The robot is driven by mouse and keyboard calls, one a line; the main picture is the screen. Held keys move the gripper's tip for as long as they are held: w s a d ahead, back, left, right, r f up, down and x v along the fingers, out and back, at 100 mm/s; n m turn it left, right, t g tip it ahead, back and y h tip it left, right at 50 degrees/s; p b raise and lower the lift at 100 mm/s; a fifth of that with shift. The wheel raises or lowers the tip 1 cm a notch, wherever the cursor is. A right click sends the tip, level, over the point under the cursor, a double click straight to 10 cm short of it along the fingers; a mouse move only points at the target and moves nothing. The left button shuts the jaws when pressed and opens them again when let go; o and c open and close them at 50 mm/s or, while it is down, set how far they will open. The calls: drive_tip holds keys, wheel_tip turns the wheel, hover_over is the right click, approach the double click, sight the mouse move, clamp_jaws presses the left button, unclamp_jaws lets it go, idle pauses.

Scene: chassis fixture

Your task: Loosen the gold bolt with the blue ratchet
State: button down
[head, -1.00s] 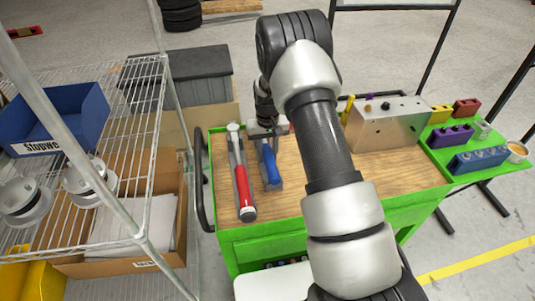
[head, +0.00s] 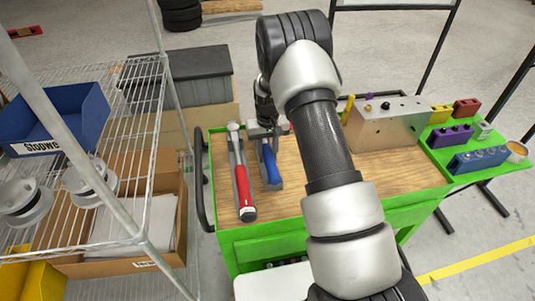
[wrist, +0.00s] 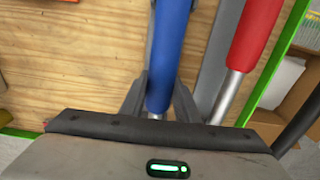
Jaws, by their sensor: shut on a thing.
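The blue ratchet (head: 271,165) lies in a grey holder at the left of the wooden cart top, beside a red-handled tool (head: 243,186). In the wrist view its blue handle (wrist: 171,40) runs between the two dark fingers. My gripper (wrist: 160,98) is shut on the handle near its end. In the head view my gripper (head: 268,128) is at the far end of the ratchet, partly hidden behind my arm. The metal chassis box (head: 388,128) stands at the right of the cart top, with small dark knobs on it.
A green side shelf (head: 475,160) holds coloured socket blocks and a cup (head: 516,151). A wire rack (head: 128,130) with a blue bin (head: 70,115) stands left of the cart. The wooden top (head: 290,205) is clear in front. My arm crosses above the middle of the cart.

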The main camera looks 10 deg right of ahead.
sight(268, 150)
drive_tip(key=shift+r, duration=0.15)
drive_tip(key=shift+r+p, duration=1.65)
drive_tip(key=shift+r, duration=1.8)
